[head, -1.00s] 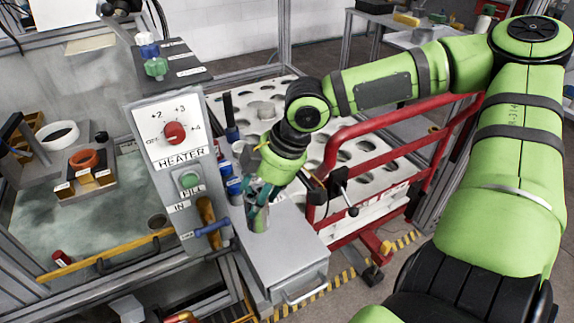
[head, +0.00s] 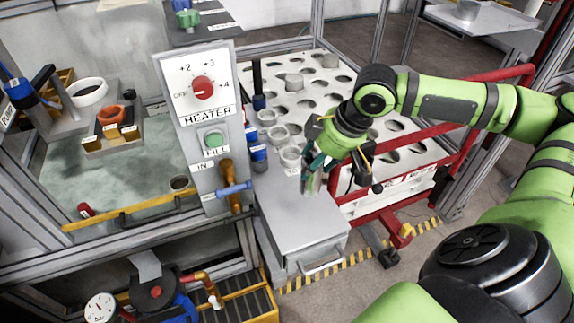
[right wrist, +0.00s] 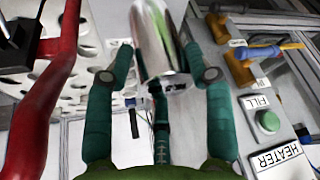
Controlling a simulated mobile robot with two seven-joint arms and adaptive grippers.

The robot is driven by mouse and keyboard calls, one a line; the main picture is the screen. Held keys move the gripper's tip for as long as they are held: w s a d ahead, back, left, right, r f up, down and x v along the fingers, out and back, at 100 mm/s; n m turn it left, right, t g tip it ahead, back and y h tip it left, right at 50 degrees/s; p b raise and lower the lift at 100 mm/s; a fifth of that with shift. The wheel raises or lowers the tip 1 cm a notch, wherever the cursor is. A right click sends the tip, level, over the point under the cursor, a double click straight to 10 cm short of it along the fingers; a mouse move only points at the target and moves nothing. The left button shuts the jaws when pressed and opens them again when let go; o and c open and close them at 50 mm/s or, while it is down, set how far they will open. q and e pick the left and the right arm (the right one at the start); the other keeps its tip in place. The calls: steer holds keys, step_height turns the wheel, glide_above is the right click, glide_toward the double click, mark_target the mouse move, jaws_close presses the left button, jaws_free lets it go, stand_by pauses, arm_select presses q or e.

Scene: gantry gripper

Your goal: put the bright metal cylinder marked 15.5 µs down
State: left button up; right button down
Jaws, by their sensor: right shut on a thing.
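My right gripper (head: 313,172) is shut on a bright metal cylinder (head: 310,185) and holds it roughly upright over the back right part of the grey box top (head: 290,225). In the right wrist view the shiny cylinder (right wrist: 158,40) sits between the two teal fingers of the gripper (right wrist: 160,75). I cannot tell whether its lower end touches the box top. Its marking is not legible. My left gripper is not in view.
The heater panel (head: 208,120) stands left of the box. A white rack (head: 345,90) with round holes and several cups lies behind. A red rail (head: 440,130) runs close on the right. The middle and front of the box top are clear.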

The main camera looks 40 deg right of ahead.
steer(key=w+a+f, duration=0.1)
steer(key=w+f, duration=0.2)
steer(key=w+a+f, duration=0.1)
steer(key=w+f, duration=0.2)
steer(key=w+a+f, duration=0.1)
steer(key=w+f, duration=0.2)
steer(key=shift+w+a+f+b, duration=0.25)
steer(key=shift+a+f+b, duration=0.1)
steer(key=shift+a, duration=0.05)
steer(key=shift+f, duration=0.2)
steer(key=shift+c, duration=2.2)
jaws_free()
steer(key=shift+f, duration=0.1)
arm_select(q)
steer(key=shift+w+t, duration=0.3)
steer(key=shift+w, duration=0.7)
arm_select(e)
steer(key=shift+s, duration=0.1)
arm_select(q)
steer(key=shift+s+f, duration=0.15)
